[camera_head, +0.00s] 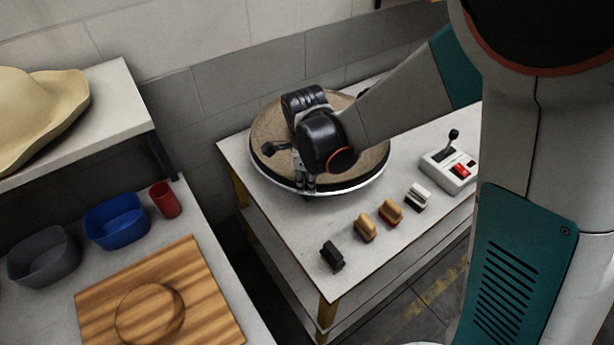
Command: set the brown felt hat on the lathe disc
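The lathe disc (353,188) is the round thing on the low table, with a pale rim and a dark side. A flat, speckled brown surface (268,128) covers its top; I cannot tell whether this is the brown felt hat or the disc's own facing. No crown shows, though my arm hides the middle. My gripper (304,187) points down over the disc, its fingertips close together by the front rim. Whether they touch or hold anything is unclear.
Several small brushes or blocks (364,228) line the table's front edge. A control box (449,170) with lever and red switch stands right. A cream hat (38,112) sits on the left shelf. Below are a grey bin (43,257), blue bin (116,221), red cup (165,200) and wooden board (190,262).

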